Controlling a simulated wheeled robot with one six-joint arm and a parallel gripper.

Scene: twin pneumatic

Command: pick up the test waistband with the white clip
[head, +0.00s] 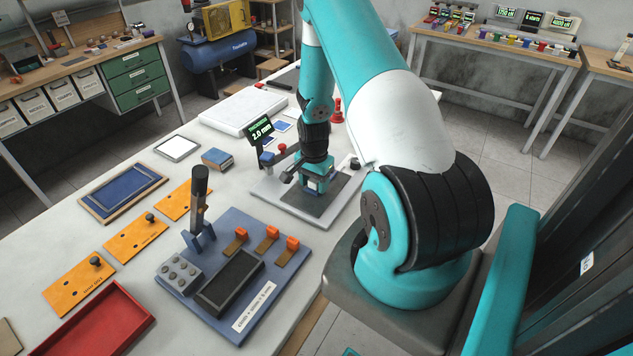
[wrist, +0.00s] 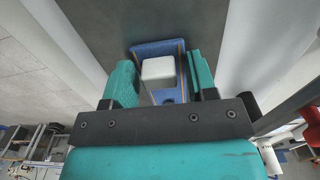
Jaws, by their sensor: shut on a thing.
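The test waistband is a small blue piece (wrist: 150,46) with a white block-like clip (wrist: 158,70) on it, seen between my gripper's fingers in the wrist view. My gripper (wrist: 163,78) has its two teal fingers on either side of it and is shut on it. In the head view my gripper (head: 317,184) points down over the dark grey plate of a light-coloured fixture (head: 270,190), with a bit of blue at its fingertips. The white clip cannot be made out there. I cannot tell whether the waistband touches the plate.
A display reading 2.0 mm (head: 260,132) and red knobs stand close behind and left of my gripper. A blue board with fittings (head: 222,245), orange plates (head: 135,238), a red tray (head: 97,325) and a blue framed pad (head: 122,190) lie on the left of the table.

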